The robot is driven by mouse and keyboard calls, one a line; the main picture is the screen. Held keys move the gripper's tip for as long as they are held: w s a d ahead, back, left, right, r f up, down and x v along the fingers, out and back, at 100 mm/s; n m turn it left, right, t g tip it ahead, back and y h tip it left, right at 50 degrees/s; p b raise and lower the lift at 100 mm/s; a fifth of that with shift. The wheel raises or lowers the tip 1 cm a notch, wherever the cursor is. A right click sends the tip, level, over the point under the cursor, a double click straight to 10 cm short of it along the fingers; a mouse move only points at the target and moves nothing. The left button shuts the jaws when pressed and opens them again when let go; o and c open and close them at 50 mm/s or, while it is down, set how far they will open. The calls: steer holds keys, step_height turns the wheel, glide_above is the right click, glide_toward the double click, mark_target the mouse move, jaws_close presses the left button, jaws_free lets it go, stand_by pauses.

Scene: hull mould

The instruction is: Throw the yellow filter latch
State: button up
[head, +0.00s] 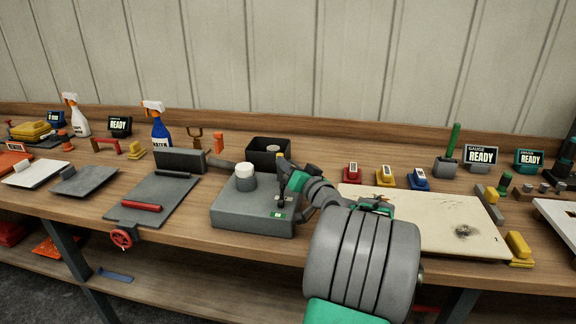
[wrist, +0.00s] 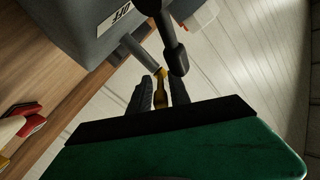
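The yellow filter latch (wrist: 161,88) shows in the wrist view as a small yellow piece between the two dark fingers of my gripper (wrist: 163,90). The fingers stand apart on either side of it, with little gap; I cannot tell whether they press on it. A grey rod (wrist: 141,52) and a dark knobbed handle (wrist: 170,40) are just beyond the fingertips. In the head view my gripper (head: 282,184) is over the right side of a grey box (head: 243,213) with a white cylinder (head: 244,177) on top. There my arm and fingers largely hide the latch.
A black open bin (head: 268,153) stands behind the grey box. A grey mat (head: 150,205) with a red bar (head: 141,206) lies to the left. A pale board (head: 440,215) lies to the right, with red, yellow and blue blocks behind it.

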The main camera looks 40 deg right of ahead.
jaws_close()
stand_by(1.0)
